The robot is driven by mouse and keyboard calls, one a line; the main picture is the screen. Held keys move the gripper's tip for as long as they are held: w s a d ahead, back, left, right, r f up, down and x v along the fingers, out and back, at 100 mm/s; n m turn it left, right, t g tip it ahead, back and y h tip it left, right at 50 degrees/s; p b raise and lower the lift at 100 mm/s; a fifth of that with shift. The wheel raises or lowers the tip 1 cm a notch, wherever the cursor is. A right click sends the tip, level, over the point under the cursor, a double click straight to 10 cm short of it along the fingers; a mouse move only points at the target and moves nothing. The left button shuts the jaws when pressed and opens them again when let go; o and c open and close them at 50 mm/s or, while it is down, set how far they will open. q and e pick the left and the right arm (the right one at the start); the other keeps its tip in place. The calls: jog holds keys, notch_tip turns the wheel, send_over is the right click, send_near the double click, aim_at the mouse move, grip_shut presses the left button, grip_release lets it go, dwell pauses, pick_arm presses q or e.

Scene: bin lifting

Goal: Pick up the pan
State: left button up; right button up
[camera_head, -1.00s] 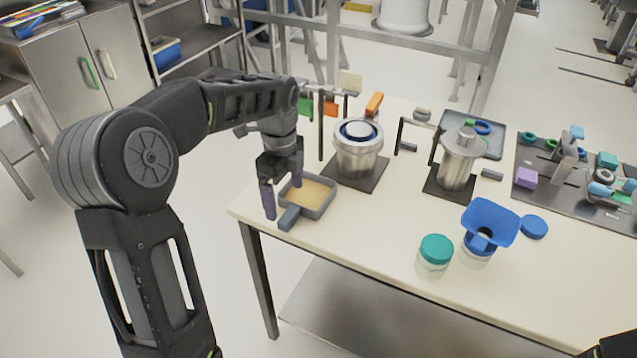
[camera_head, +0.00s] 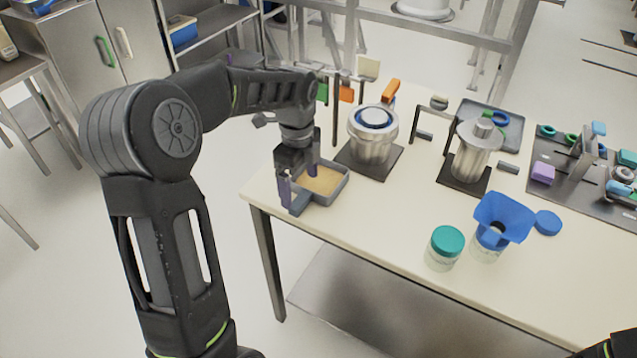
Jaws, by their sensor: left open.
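The pan (camera_head: 333,195) is a shallow grey square dish with tan contents and a blue-grey handle. It sits at the left end of the cream table (camera_head: 360,224). Its handle (camera_head: 301,202) points toward the near left edge. My left gripper (camera_head: 299,184) is over the pan's handle side, with its purple fingers apart. One finger is to the left of the handle, and the other is near the pan's back left rim. I cannot tell if either touches the pan. My right arm shows only as a dark piece at the bottom right corner; its gripper is out of view.
A metal pot (camera_head: 372,134) on a dark plate stands behind and right of the pan. A second metal vessel (camera_head: 473,150) is further right. A teal-lidded jar (camera_head: 444,248) and a blue funnel (camera_head: 503,217) on a jar stand nearer the front. The table's front middle is clear.

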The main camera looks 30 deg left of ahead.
aim_at(301, 199)
pick_arm(q)
jog(key=shift+f, duration=0.1)
notch_tip(301, 199, down, 5)
jog(key=shift+w+a+f+p, duration=0.1)
jog(key=shift+w+p, duration=0.05)
jog(key=shift+p, duration=0.55)
jog(key=shift+c, duration=0.4)
jog(key=c, duration=1.4)
